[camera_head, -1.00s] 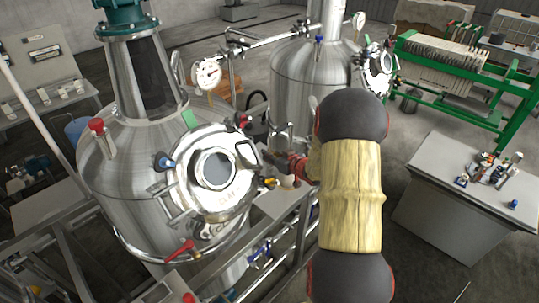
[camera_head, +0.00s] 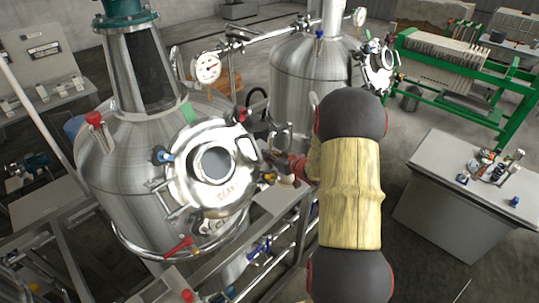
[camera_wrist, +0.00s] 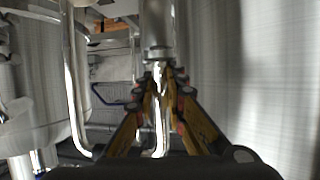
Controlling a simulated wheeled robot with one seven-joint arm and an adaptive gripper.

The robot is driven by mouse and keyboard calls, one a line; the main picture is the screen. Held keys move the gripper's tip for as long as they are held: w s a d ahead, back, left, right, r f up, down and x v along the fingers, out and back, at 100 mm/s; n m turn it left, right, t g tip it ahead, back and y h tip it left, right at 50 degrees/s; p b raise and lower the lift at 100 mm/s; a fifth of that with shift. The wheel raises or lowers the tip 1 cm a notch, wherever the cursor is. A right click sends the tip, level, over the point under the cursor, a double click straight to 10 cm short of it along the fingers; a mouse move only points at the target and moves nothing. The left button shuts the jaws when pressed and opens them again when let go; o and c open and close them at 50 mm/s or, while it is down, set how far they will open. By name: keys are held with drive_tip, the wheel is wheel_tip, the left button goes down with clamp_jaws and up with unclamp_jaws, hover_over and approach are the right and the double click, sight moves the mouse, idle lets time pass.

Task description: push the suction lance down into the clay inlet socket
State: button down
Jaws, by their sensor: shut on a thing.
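My gripper (camera_wrist: 160,78) is in the middle of the wrist view, its two yellowish fingers closed on a bright metal tube, which I take to be the suction lance (camera_wrist: 157,25). The tube runs upright beyond the fingertips, and a shiny part also shows between the fingers. In the head view my gripper (camera_head: 275,158) is small and partly covered by my arm, between the two steel tanks. The lance's lower end is not clear. I cannot make out the clay inlet socket for certain; a small pale cup-like part (camera_head: 287,181) sits just below my gripper.
A large steel tank (camera_head: 110,175) with a round hatch (camera_head: 212,165) stands left of my gripper. A second tank (camera_head: 300,85) stands behind. In the wrist view a bent steel pipe (camera_wrist: 75,80) runs close left and a tank wall (camera_wrist: 250,70) close right. A grey bench (camera_head: 445,205) is at right.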

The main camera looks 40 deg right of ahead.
drive_tip(key=shift+f, duration=0.2)
drive_tip(key=c, duration=1.7)
unclamp_jaws()
drive_tip(key=shift+c, duration=0.2)
drive_tip(key=v, duration=1.2)
drive_tip(key=shift+r, duration=0.1)
